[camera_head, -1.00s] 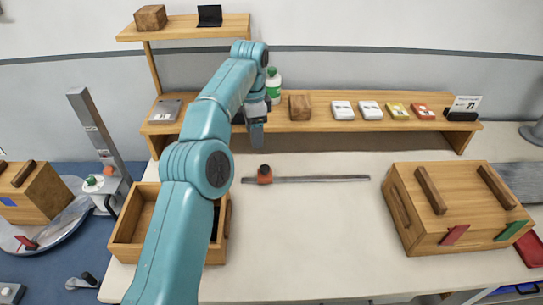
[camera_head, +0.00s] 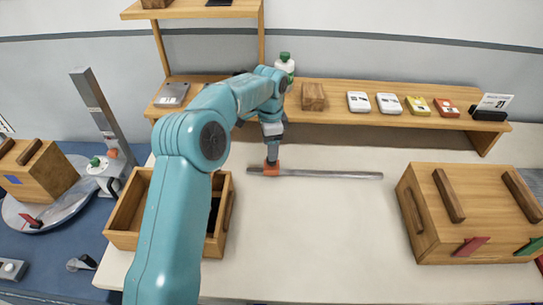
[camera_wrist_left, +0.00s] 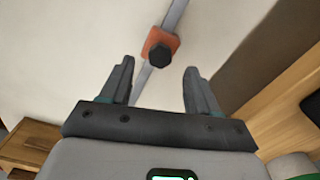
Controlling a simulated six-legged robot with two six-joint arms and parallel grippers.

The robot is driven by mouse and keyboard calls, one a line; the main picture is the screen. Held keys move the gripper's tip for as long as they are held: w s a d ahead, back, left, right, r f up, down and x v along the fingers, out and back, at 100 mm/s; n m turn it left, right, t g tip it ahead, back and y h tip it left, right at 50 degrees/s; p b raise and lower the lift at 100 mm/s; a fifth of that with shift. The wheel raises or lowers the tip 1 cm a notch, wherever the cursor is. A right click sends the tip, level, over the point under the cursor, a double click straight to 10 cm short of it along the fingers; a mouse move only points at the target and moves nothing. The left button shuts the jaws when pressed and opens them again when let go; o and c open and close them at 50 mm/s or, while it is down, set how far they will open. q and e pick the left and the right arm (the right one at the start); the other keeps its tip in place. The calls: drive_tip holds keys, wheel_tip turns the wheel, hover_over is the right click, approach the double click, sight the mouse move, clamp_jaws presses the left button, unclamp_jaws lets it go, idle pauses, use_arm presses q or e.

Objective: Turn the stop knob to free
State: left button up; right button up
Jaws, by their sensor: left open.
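The stop knob (camera_wrist_left: 160,55) is a dark, many-sided knob on an orange stop block (camera_wrist_left: 173,41) in the left wrist view. The block sits on a flat grey rail (camera_head: 335,175) lying on the pale tabletop, near the rail's left end. In the head view the orange block (camera_head: 271,172) shows under my left gripper (camera_head: 272,157), which points down and largely hides the knob. In the left wrist view my left gripper (camera_wrist_left: 159,66) is open, its fingers apart and nothing between them. The knob appears just beyond the fingertips, roughly centred between them. My right gripper is not in view.
A wooden shelf (camera_head: 350,116) with a wooden block (camera_head: 313,97) and several small boxes runs behind the rail. An open wooden box (camera_head: 124,235) is at left, partly behind my arm. A closed wooden box (camera_head: 480,212) stands at right. The tabletop between is clear.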

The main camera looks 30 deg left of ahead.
use_arm(q)
drive_tip(key=f, duration=0.4)
drive_tip(key=shift+w+d+f, duration=0.1)
drive_tip(key=shift+w, duration=0.15)
drive_tip(key=shift+f, duration=0.2)
drive_tip(key=shift+s, duration=0.1)
drive_tip(key=shift+c, duration=1.2)
drive_tip(key=c, duration=0.8)
